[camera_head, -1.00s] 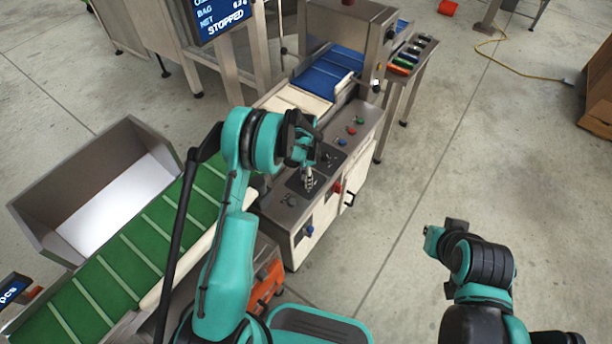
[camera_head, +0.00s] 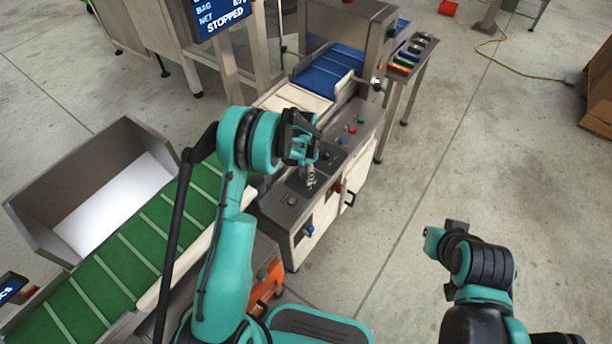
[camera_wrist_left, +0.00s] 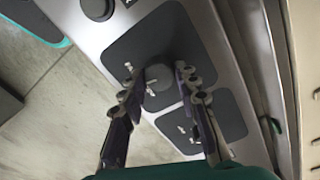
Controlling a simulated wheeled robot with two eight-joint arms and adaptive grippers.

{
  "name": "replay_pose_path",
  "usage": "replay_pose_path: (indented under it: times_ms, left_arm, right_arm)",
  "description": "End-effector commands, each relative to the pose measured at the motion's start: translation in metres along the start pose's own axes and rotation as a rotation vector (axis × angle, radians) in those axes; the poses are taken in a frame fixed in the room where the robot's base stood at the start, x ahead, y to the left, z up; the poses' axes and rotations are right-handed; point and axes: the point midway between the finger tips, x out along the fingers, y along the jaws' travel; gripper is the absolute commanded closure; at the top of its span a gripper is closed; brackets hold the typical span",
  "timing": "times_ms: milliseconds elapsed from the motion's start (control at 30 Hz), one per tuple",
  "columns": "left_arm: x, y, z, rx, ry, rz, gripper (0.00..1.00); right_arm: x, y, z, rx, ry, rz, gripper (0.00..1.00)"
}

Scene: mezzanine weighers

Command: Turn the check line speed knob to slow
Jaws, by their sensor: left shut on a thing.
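The check line speed knob (camera_wrist_left: 160,78) is a round grey knob on a dark plate (camera_wrist_left: 125,48) with small white markings too blurred to read. My left gripper (camera_wrist_left: 159,72) has one finger on each side of the knob and is shut on it. In the head view my left gripper (camera_head: 311,180) points down at the control panel (camera_head: 275,203), and its hand and fingers hide the knob. My right gripper (camera_head: 443,233) hangs over open floor at the right, away from the panel; whether it is open or shut does not show.
A second dark plate (camera_wrist_left: 218,108) lies beside the first. Red and green buttons (camera_head: 352,129) sit farther along the panel. A green belt (camera_head: 140,250) runs at left.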

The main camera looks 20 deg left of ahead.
Motion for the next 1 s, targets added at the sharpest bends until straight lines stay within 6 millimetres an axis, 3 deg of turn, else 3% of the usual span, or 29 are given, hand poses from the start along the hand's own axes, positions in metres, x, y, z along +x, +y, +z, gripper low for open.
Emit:
replay_pose_path:
  times_ms: [500,1000]
  left_arm:
    - [0.001,0.000,0.001,-0.466,0.021,0.000,0.98]
    - [0.000,-0.001,0.001,-0.701,0.032,0.000,0.98]
  right_arm:
    - [0.014,0.000,0.010,0.000,0.000,0.000,1.00]
    - [0.018,0.000,0.013,0.000,0.000,0.000,1.00]
